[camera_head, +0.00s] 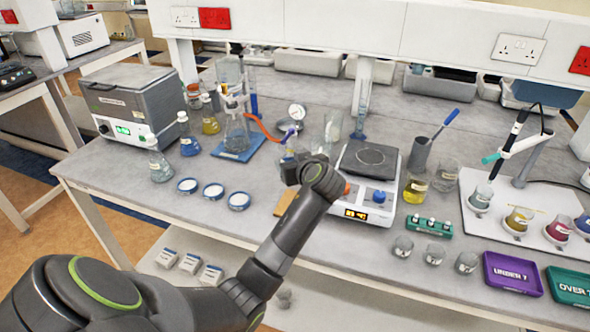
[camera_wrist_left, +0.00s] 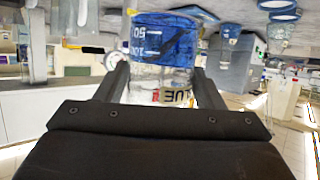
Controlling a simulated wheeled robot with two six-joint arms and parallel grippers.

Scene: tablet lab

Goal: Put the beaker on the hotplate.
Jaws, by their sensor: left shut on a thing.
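My left gripper (camera_head: 297,166) is shut on a beaker. The left wrist view shows the clear beaker (camera_wrist_left: 163,45) with blue liquid and a label reading BLUE between the two fingers of my left gripper (camera_wrist_left: 162,78). In the head view the beaker is mostly hidden behind my gripper and wrist. The hotplate (camera_head: 371,158) stands on the bench just to the right of my left gripper. It has a dark square top, a lit display and a blue knob, and its top looks bare. My right gripper is not in view.
A stand with a flask on a blue base (camera_head: 238,146) is at the left. A grey cylinder with a blue-handled tool (camera_head: 419,156) and a yellow-filled beaker (camera_head: 414,193) stand right of the hotplate. A green rack (camera_head: 429,227) and small glasses are in front. Glassware stands behind my gripper.

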